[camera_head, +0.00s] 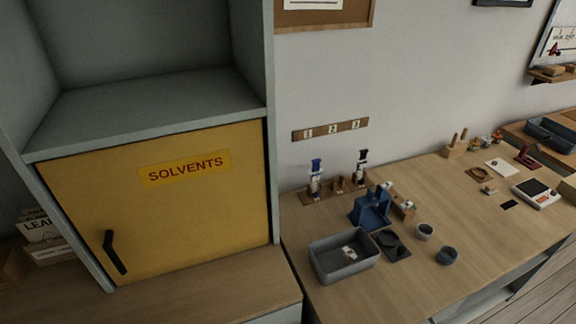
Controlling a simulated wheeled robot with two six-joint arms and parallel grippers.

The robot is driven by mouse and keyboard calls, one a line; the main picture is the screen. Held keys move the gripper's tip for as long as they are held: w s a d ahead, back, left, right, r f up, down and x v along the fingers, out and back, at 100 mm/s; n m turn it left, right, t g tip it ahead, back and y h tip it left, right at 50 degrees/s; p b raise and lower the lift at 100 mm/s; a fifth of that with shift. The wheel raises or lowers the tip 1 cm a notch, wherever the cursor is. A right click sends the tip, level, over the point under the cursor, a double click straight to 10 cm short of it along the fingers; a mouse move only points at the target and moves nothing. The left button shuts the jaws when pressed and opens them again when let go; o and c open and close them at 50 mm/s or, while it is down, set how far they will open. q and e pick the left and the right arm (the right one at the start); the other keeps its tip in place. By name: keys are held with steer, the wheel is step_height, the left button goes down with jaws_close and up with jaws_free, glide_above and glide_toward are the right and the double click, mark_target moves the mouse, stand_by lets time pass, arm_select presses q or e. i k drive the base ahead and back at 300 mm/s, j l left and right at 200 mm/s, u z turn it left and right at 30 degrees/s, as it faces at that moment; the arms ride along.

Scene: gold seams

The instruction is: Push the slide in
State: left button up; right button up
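I cannot make out for sure which thing is the slide. A blue fixture (371,208) with an upright back stands on the wooden workbench, right of the cabinet. A dark flat piece (392,245) lies in front of it on the bench. Whether either has a sliding part, and how far it is out, is too small to tell. Neither of my grippers is in view, and no arm shows.
A closed yellow SOLVENTS cabinet door (170,215) with a black handle fills the left. On the workbench (470,225) stand a grey bin (325,270) with a small item inside, two cups (447,256), blue-topped and black-topped items in a rack (330,189), and a scale (536,194).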

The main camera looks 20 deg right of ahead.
mark_target(390, 243)
steer(key=z, duration=1.4)
